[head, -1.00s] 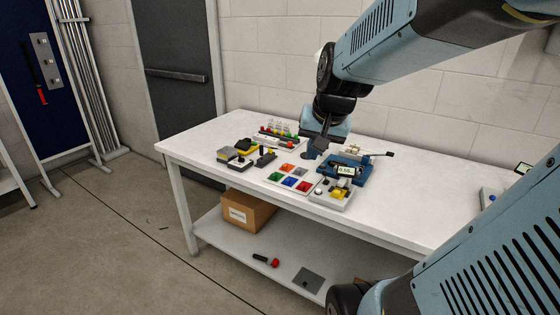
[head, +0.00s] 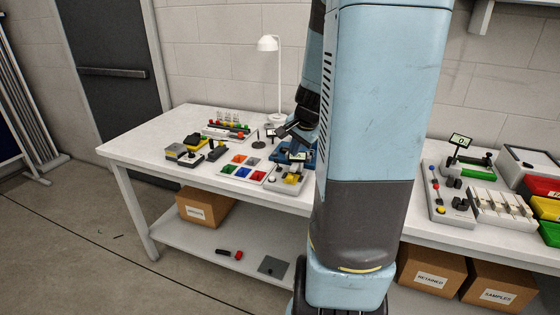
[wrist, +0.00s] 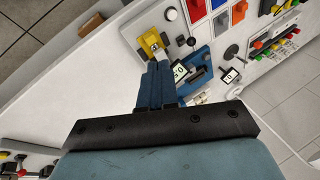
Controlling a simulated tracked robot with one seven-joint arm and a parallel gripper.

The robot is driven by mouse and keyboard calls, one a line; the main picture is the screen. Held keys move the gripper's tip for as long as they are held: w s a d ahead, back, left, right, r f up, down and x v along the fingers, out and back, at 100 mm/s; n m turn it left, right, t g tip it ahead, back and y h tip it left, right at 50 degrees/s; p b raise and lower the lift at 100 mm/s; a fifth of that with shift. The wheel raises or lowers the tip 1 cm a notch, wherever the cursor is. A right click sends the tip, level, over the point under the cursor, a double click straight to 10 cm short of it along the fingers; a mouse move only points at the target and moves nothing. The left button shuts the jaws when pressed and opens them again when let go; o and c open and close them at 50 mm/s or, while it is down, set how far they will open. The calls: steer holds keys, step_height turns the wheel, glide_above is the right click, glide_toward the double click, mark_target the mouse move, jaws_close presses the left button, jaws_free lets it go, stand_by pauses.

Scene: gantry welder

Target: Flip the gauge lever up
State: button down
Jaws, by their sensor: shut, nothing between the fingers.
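The blue gauge (head: 309,152) with a small lit display (head: 298,157) stands on the white table, partly hidden behind my arm. In the wrist view the gauge (wrist: 199,62) and its tilted display (wrist: 179,71) lie just right of my fingers. I cannot make out its lever now; my arm or gripper seems to cover it. My gripper (head: 281,131) is above the table at the gauge's back left in the head view. In the wrist view my gripper (wrist: 157,65) has its fingers together, with nothing between them. I cannot tell whether it touches the gauge.
A grey fixture with a yellow block (head: 291,178) stands in front of the gauge. A panel of coloured squares (head: 246,168) is to its left. A white lamp (head: 275,75) stands behind. A second table section with coloured bins (head: 548,208) is at right. The left table end is clear.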

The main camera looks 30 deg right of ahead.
mark_target(277, 163)
steer(key=x, duration=1)
steer(key=shift+f, duration=0.1)
steer(key=shift+w+a+r, duration=0.1)
steer(key=shift+w+r, duration=0.05)
steer(key=shift+w, duration=0.8)
steer(key=shift+w+r, duration=0.2)
steer(key=shift+w, duration=0.8)
steer(key=shift+w+a, duration=0.1)
steer(key=shift+w, duration=0.05)
